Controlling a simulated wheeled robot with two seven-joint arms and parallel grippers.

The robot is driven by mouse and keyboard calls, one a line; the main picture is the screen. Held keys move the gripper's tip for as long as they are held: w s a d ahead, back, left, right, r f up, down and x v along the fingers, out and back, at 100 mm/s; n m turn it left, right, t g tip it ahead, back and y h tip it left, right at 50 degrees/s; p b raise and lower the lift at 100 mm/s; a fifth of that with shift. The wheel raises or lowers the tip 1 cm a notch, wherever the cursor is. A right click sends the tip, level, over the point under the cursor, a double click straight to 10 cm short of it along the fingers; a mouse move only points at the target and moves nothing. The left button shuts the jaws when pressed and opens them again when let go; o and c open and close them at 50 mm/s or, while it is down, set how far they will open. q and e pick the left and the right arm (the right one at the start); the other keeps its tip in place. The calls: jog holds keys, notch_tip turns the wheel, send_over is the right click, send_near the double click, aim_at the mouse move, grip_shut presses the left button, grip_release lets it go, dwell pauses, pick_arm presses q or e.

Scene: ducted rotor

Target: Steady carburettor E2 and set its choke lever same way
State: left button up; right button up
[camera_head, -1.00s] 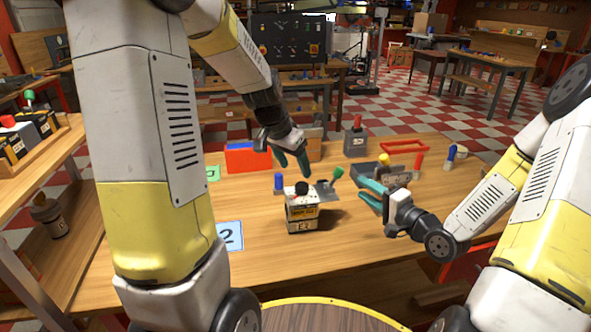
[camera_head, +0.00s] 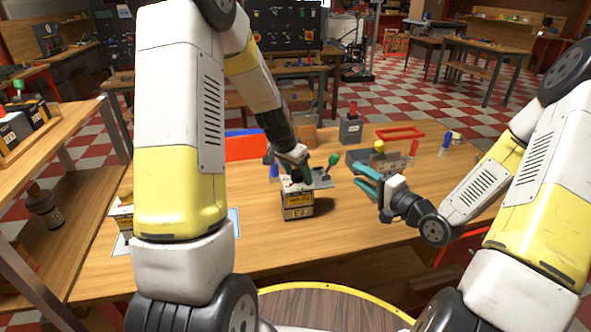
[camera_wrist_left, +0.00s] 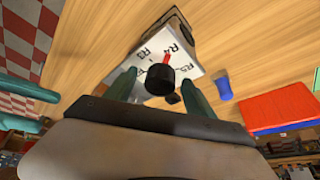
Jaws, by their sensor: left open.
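A small boxy unit with a white top and a yellow and black label (camera_head: 298,207) stands upright on the wooden table. Its lettering is too small for me to tell E2 from E3. In the left wrist view its white top (camera_wrist_left: 150,58) bears R-number marks and a round black knob (camera_wrist_left: 160,80) with a red pointer toward R4. My left gripper (camera_head: 298,172) is down over the unit. Its teal fingers (camera_wrist_left: 159,78) are open, one on each side of the knob; contact cannot be told. My right gripper (camera_head: 366,181) is open and empty, to the right of the unit.
Another unit (camera_head: 122,217) is partly hidden at left. The table front is clear.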

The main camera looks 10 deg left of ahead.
pick_arm(q)
grip_shut()
dwell(1.1)
